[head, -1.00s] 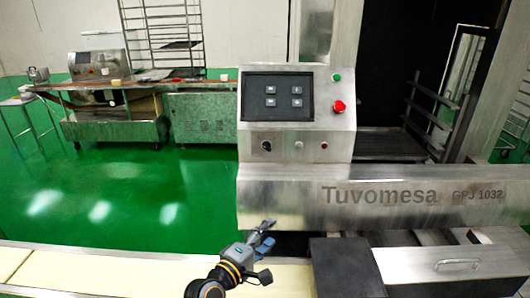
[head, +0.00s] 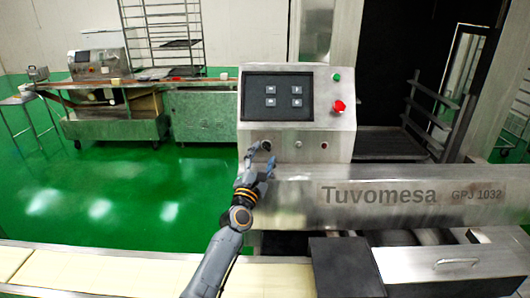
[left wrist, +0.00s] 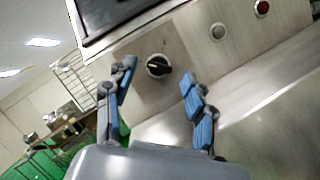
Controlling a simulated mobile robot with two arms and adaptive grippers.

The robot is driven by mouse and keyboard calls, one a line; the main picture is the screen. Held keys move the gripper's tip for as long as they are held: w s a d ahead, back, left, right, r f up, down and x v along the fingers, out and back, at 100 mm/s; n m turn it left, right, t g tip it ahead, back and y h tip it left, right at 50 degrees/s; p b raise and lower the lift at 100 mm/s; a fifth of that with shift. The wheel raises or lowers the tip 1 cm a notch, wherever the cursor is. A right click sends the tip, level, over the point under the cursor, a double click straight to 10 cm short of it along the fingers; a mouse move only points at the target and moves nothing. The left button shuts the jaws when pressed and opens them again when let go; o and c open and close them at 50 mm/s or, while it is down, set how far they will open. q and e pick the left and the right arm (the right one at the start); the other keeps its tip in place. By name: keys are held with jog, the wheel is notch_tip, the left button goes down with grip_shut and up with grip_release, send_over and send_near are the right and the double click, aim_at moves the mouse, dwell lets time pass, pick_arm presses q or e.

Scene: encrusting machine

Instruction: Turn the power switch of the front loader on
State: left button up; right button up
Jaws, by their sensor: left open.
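The front loader (head: 300,146) is a steel machine with a sloped control box and a screen. Its power switch is a black rotary knob (left wrist: 158,66) on the lower left of the panel, between my open fingers in the left wrist view. In the head view the knob (head: 266,145) shows just beside the fingertips. My left gripper (head: 262,158) is open in front of the panel; it also shows in the left wrist view (left wrist: 160,85). The fingers do not visibly touch the knob. My right gripper is not in view.
A grey button (left wrist: 218,31) and a red button (left wrist: 262,8) sit right of the knob. A red emergency button (head: 338,106) and a green button (head: 336,77) are higher up. The steel ledge (head: 400,195) juts out below the panel. A conveyor (head: 100,270) runs along the front.

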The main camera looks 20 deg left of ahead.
aim_at(266, 147)
pick_arm(q)
jog(key=shift+x, duration=1.2)
grip_shut()
